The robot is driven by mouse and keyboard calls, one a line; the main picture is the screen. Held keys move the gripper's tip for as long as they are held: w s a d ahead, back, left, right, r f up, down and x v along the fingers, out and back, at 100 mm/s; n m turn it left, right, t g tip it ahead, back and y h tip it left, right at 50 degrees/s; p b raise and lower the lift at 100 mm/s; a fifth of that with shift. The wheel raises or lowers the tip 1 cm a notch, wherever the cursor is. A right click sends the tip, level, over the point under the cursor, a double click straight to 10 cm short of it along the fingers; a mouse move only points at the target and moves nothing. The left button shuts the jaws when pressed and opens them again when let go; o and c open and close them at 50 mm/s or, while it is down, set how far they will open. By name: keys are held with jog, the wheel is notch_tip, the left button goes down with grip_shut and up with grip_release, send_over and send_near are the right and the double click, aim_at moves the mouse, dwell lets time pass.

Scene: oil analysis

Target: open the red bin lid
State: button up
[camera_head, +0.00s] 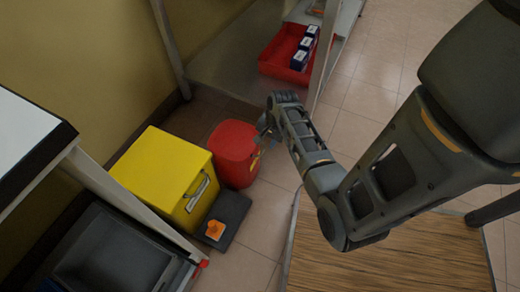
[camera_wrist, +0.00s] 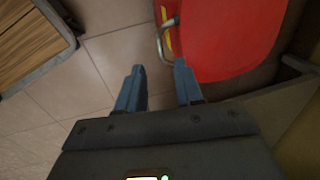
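The red bin (camera_head: 233,152) stands on the floor beside the yellow bin, and its lid looks shut. In the wrist view the red lid (camera_wrist: 232,38) fills the upper right, with a grey metal handle (camera_wrist: 160,42) at its left edge. My gripper (camera_head: 265,127) is at the right side of the red bin, near its top. In the wrist view my gripper (camera_wrist: 158,72) has its two blue-grey fingers apart with nothing between them. The handle lies just beyond the fingertips, closer to the right finger. I cannot tell whether a finger touches the bin.
A red tray (camera_head: 285,58) with several blue-white boxes is on a shelf behind. A wooden-topped surface (camera_head: 400,262) lies below my arm. Tiled floor (camera_head: 355,110) is clear at right.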

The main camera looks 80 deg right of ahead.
aim_at(263, 151)
jog(key=f, duration=0.2)
jog(key=f+b, duration=0.1)
jog(key=f, duration=0.1)
jog(key=w+f+b, duration=0.1)
jog(key=f, duration=0.1)
jog(key=shift+d, duration=0.15)
grip_shut()
jog(key=shift+r, duration=0.1)
dwell(1.2)
